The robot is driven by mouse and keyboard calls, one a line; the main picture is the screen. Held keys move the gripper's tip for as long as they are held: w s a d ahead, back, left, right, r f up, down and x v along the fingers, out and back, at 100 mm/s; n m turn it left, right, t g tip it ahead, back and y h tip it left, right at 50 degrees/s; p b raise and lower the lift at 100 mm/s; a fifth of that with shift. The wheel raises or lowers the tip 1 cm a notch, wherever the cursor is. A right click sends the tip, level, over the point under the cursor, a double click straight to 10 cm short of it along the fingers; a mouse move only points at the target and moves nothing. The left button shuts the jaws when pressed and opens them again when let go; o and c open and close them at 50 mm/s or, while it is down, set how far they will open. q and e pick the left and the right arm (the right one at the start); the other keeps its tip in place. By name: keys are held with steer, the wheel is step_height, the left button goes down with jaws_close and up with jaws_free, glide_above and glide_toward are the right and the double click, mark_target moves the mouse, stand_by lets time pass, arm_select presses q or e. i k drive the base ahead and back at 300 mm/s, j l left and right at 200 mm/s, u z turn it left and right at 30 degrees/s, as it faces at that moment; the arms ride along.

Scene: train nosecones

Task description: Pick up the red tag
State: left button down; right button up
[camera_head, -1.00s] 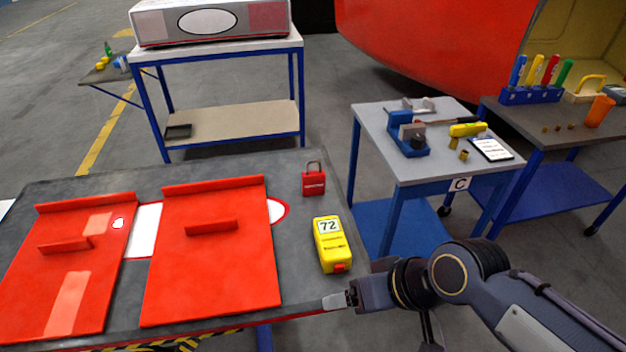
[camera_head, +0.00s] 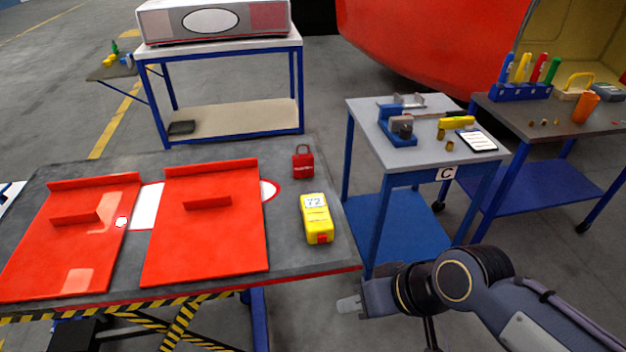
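A small red padlock-shaped piece (camera_head: 303,164) with a shackle on top stands near the back right of the dark table (camera_head: 300,262); it is the closest match I see to a red tag. A yellow device (camera_head: 315,217) marked 72, with a red part at its near end, lies in front of it. My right gripper (camera_head: 348,304) is off the table's front right edge, apart from both and holding nothing visible. My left gripper is out of view.
Two red panels (camera_head: 206,240) with raised handles cover the table's left and middle. A grey cart (camera_head: 375,150) marked C stands to the right with tools on it. A shelf table (camera_head: 220,52) stands behind. Bare floor lies between the table and cart.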

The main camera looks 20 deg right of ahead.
mark_target(303, 164)
steer(key=k+j+u, duration=0.1)
steer(key=k+u, duration=0.4)
steer(key=k+j+u, duration=0.25)
steer(key=k+u, duration=0.25)
steer(key=i+l+u, duration=0.2)
steer(key=l+u, duration=0.2)
steer(key=l, duration=0.55)
steer(key=l+u, duration=0.4)
steer(key=l, duration=2.35)
